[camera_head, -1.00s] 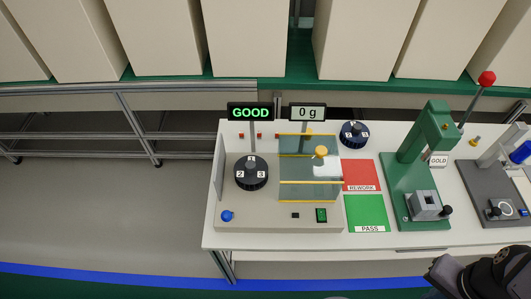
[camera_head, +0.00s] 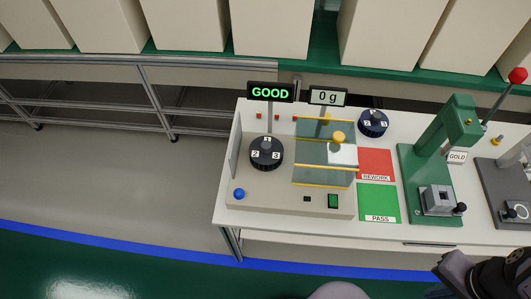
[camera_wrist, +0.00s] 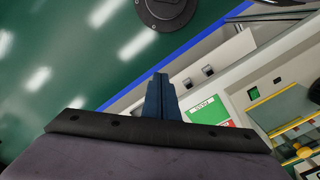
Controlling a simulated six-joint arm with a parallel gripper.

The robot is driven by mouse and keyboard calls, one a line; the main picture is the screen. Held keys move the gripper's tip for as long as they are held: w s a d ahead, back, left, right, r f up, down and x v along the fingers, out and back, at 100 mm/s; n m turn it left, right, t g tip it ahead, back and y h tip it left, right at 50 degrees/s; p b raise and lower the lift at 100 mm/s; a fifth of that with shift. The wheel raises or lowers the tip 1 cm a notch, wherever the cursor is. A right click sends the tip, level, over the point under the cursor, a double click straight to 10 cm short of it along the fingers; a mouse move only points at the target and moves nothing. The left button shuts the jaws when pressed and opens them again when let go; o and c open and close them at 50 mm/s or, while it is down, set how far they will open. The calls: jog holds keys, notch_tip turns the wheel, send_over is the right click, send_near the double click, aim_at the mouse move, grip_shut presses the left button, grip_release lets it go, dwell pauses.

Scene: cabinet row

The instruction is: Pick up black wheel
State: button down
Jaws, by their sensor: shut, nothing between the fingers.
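One black wheel (camera_head: 266,153) with white tags 1, 2 and 3 sits on the beige test stand under the lit GOOD sign. A second black wheel (camera_head: 373,123) with similar tags is at the back of the white table, behind the REWORK pad. My gripper (camera_wrist: 160,80) shows in the wrist view with its blue fingers shut and empty, apart from both wheels. A dark round edge (camera_wrist: 315,92) at the right of that view may be a wheel. In the head view my arm is at the lower right and its fingertips cannot be made out.
A scale with glass panels (camera_head: 324,176) and a yellow knob (camera_head: 338,137) stands beside the first wheel; its display (camera_head: 327,97) reads 0 g. The red REWORK pad (camera_head: 375,162) and green PASS pad (camera_head: 378,200) are bare. A green press (camera_head: 440,150) stands to their right.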

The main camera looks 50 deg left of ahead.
jog(key=c, duration=1.3)
grip_release()
jog(key=shift+c, duration=0.2)
